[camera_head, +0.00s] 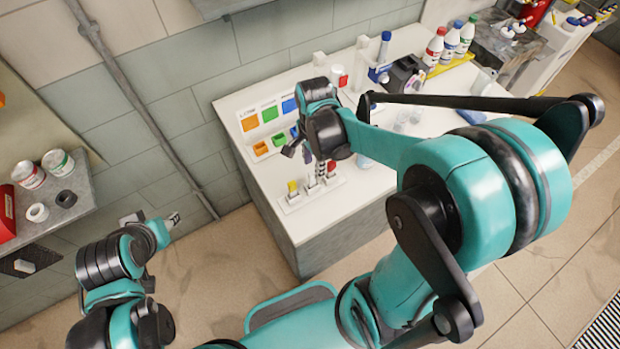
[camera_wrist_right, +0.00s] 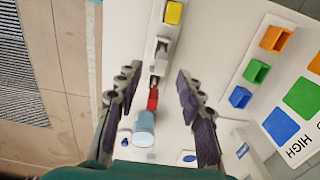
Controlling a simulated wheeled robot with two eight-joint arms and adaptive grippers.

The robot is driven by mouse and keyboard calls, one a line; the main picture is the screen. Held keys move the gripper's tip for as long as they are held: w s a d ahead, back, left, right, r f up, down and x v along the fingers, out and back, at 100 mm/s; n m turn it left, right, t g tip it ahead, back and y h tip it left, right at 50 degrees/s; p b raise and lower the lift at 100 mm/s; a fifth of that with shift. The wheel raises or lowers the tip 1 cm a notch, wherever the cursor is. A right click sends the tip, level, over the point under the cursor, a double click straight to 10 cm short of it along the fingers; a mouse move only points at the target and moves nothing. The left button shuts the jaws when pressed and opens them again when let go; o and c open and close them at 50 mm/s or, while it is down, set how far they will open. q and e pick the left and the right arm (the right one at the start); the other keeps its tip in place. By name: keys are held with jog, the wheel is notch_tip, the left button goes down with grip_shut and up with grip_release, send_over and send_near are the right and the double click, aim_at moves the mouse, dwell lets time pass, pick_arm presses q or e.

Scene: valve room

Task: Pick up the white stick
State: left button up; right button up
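A white rack (camera_head: 318,194) on the white table holds small coloured upright pieces. The white stick (camera_wrist_right: 162,52) appears in the right wrist view as a pale piece between a yellow-topped piece (camera_wrist_right: 173,12) and a red piece (camera_wrist_right: 152,98). In the head view I cannot pick it out clearly near my gripper. My right gripper (camera_wrist_right: 157,76) is open and empty above the rack, its fingers on either side of the row; it also shows in the head view (camera_head: 301,152). My left gripper (camera_head: 172,219) is away from the table at lower left; its opening is unclear.
A colour-marked bin unit (camera_head: 250,122) stands behind the rack. Bottles (camera_head: 435,47) stand at the far end. A side shelf (camera_head: 72,210) with cans is at left.

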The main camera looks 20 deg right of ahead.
aim_at(312, 172)
notch_tip(312, 172, down, 5)
jog(key=shift+a+r+b, duration=0.15)
jog(key=shift+b, duration=0.5)
jog(key=shift+c, duration=0.3)
jog(key=c, duration=0.8)
jog(key=shift+r, duration=0.1)
